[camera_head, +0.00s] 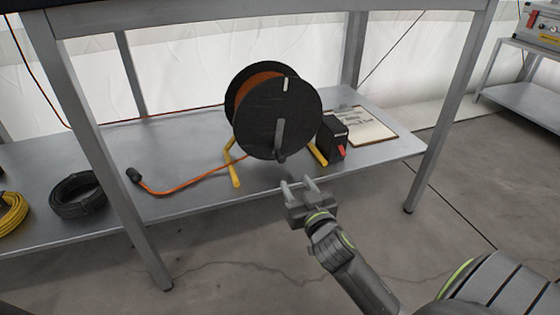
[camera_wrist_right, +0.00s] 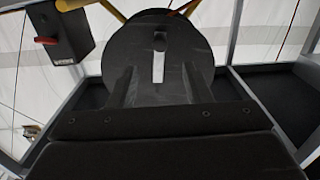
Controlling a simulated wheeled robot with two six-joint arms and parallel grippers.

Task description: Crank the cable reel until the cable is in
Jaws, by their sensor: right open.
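The cable reel (camera_head: 262,115) stands on the lower shelf on a yellow frame, its black side disc facing me. Orange cable is wound on its drum (camera_head: 255,85). A grey crank arm (camera_head: 280,134) lies on the disc, with a dark knob at its lower end. Loose orange cable (camera_head: 190,186) runs left along the shelf to a black plug (camera_head: 134,175). My right gripper (camera_head: 300,184) is open and empty, in front of and below the reel, apart from it. In the right wrist view the disc (camera_wrist_right: 188,50) shows beyond the fingers. My left gripper is not in view.
A black box with a red switch (camera_head: 332,140) and a clipboard (camera_head: 365,125) lie right of the reel. A black cable coil (camera_head: 78,195) and a yellow coil (camera_head: 12,212) lie at left. Table legs (camera_head: 105,150) flank the shelf (camera_head: 200,205).

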